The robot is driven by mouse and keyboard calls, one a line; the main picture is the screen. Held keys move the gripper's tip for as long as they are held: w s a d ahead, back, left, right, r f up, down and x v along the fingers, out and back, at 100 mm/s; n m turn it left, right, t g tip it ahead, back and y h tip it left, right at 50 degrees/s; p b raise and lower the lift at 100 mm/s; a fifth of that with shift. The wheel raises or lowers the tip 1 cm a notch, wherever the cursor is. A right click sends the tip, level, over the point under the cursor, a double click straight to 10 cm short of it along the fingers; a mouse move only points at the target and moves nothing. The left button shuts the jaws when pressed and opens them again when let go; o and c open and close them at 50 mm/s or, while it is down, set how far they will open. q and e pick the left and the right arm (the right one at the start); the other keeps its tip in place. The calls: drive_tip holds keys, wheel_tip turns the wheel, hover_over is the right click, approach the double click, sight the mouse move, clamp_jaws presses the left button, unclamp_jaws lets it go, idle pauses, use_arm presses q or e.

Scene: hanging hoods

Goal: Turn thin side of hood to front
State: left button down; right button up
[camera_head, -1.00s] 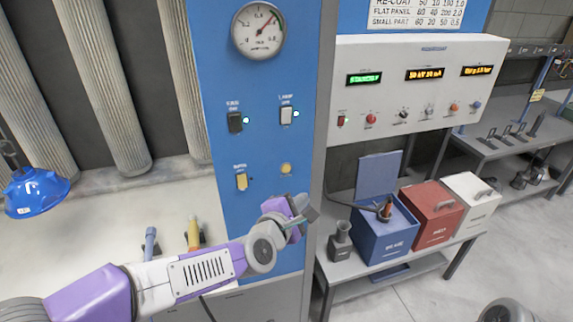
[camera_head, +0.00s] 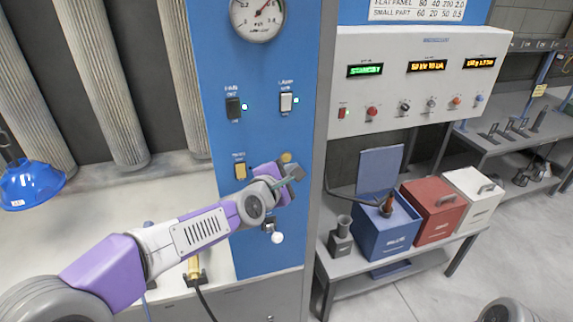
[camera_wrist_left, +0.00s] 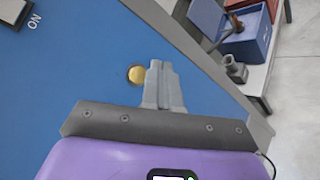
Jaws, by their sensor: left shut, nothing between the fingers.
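A blue hood (camera_head: 30,185), shaped like a small shade, hangs at the far left edge of the head view, above the pale bench. Its suspension shows only in part, and I cannot tell which side of it is thin. My left gripper (camera_head: 294,172) is well to the right of the hood, in front of the blue panel, with its fingers together and empty. In the left wrist view the closed fingers (camera_wrist_left: 163,82) are beside a round yellow button (camera_wrist_left: 137,74) on the panel; I cannot tell whether they touch it. My right gripper is out of view.
The blue control panel (camera_head: 215,115) stands close to my left gripper. A grey control box (camera_head: 420,90) is to its right, above a bench with a blue box (camera_head: 385,235), a red box (camera_head: 432,205) and a white box (camera_head: 475,190). Pale filter columns (camera_head: 105,90) stand behind the hood.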

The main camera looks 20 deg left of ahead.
sight(286, 158)
use_arm(q)
drive_tip(key=shift+w+a+b, duration=0.35)
drive_tip(key=shift+w+a, duration=0.15)
drive_tip(key=shift+w, duration=0.15)
drive_tip(key=shift+w, duration=0.1)
idle(1.6)
drive_tip(key=shift+w+a+b, duration=0.2)
drive_tip(key=shift+w+b, duration=0.1)
drive_tip(key=shift+b, duration=0.05)
